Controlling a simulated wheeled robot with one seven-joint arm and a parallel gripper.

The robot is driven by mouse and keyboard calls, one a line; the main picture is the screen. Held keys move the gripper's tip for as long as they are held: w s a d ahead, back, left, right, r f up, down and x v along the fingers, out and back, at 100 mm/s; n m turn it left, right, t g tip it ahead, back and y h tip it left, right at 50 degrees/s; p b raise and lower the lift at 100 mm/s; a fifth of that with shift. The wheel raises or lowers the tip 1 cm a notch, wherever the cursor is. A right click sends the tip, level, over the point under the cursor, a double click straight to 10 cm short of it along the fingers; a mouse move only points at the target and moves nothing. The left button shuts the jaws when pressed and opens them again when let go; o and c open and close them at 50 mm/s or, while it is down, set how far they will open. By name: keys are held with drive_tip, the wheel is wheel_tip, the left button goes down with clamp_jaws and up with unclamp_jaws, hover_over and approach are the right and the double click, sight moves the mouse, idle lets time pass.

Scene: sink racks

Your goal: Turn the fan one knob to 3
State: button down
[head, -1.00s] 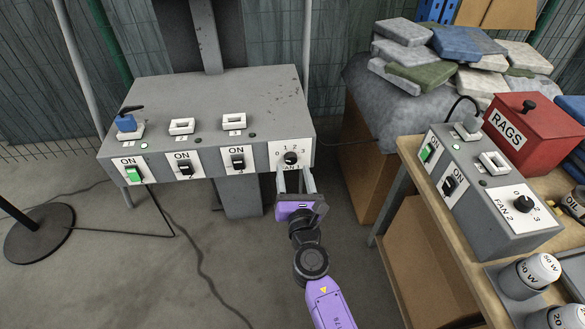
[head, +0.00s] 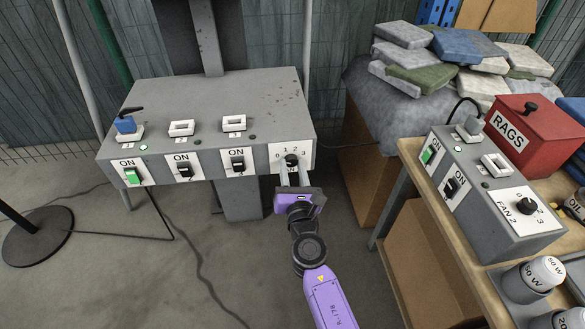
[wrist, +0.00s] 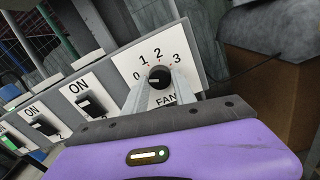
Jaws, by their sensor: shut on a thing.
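The fan one knob (head: 291,160) is a round black dial on a white plate at the right end of the grey panel's front. It also shows in the wrist view (wrist: 159,77), with 0, 1, 2 and 3 around it and FAN below. A pale mark on the knob lies on its left side, towards the 0. My gripper (head: 292,172) reaches up to the plate with one grey finger on each side of the knob, shut on it. The fingers hide part of the plate's lower lettering.
Several ON switches (head: 186,169) line the panel's front to the left. A second grey box with the FAN 2 knob (head: 526,206) stands on the wooden table at right, beside a red RAGS box (head: 535,132). The floor before the panel holds a cable.

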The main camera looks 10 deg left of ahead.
drive_tip(key=shift+m, duration=0.4)
drive_tip(key=m+b, duration=0.1)
drive_tip(key=m, duration=0.1)
drive_tip(key=shift+m, duration=0.4)
drive_tip(key=m+b, duration=0.2)
drive_tip(key=m, duration=0.2)
drive_tip(key=shift+f+m, duration=0.1)
drive_tip(key=shift+m, duration=0.3)
drive_tip(key=m+b, duration=0.1)
drive_tip(key=m, duration=0.2)
drive_tip(key=shift+b, duration=0.3)
drive_tip(key=m+b, duration=0.1)
drive_tip(key=m, duration=0.3)
drive_tip(key=shift+b, duration=0.4)
drive_tip(key=m+b, duration=0.4)
drive_tip(key=m, duration=0.2)
drive_tip(key=m+b, duration=0.2)
drive_tip(key=m, duration=0.3)
drive_tip(key=shift+b, duration=0.4)
drive_tip(key=shift+d+m, duration=0.1)
drive_tip(key=shift+m, duration=0.3)
